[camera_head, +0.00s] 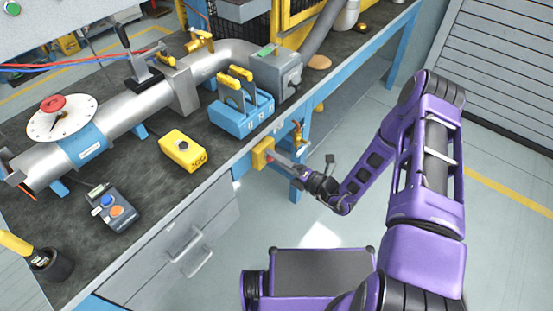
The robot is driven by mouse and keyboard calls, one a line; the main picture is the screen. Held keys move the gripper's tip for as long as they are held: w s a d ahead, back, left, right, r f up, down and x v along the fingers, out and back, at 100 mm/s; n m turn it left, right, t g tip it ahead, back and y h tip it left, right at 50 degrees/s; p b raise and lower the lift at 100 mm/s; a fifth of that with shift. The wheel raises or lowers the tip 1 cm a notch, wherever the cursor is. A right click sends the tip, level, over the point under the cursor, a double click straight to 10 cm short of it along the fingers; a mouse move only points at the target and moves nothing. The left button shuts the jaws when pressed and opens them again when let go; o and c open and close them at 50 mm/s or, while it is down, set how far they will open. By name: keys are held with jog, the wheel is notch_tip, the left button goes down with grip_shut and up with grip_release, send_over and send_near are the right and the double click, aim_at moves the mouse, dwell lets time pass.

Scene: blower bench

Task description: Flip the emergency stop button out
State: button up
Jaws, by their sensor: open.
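A small yellow box (260,155) is fixed on the front side of the blue bench frame, below the worktop edge. A small reddish part shows on its right side, facing my gripper; it may be the emergency stop button, but it is too small to tell whether it is in or out. My gripper (281,162) is open, with its fingers pointing left at the yellow box and very close to it. I cannot tell whether they touch it. The fingers partly cover that side of the box.
On the bench are a pipe with a red-knobbed dial (52,105), a blue block with yellow-handled levers (242,115), a yellow box (182,150) and a handheld device (108,208). A brass valve (297,133) sits just above my gripper. Open floor lies right.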

jog(key=shift+w+a, duration=0.1)
jog(key=shift+w, duration=0.05)
jog(key=shift+c, duration=0.3)
grip_shut()
